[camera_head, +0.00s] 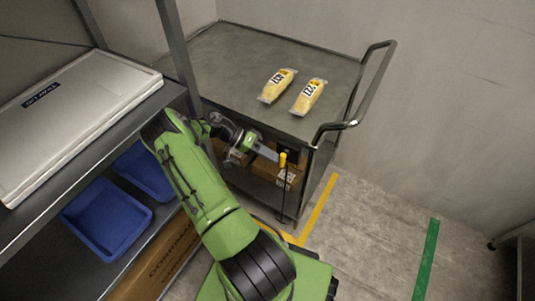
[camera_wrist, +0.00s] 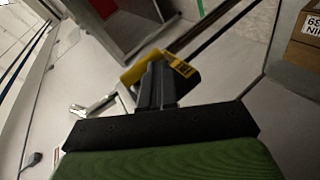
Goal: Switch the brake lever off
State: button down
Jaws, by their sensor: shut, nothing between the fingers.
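The brake lever has a yellow grip (camera_head: 283,158) on a thin dark stem, at the near right corner of the cart (camera_head: 230,50). The stem runs down beside the cart's lower shelf. My gripper (camera_head: 274,155) is shut and empty, with its tips right beside the yellow grip. In the wrist view the yellow grip (camera_wrist: 143,68) shows just beyond and partly behind the dark fingers of my gripper (camera_wrist: 157,78). I cannot tell whether they touch.
Two yellow packs, one of them this pack (camera_head: 277,85), lie on the cart top. Cardboard boxes (camera_head: 268,172) sit on its lower shelf. A rack with blue bins (camera_head: 105,218) stands at the left. The floor at the right is clear.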

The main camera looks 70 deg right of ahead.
jog(key=shift+s+f+b, duration=0.35)
jog(key=shift+f+b, duration=0.25)
jog(key=shift+b, duration=0.2)
jog(key=shift+s+f, duration=0.15)
jog(key=shift+s, duration=0.05)
dwell(1.2)
notch_tip(320, 180, up, 10)
jog(key=p, duration=0.3)
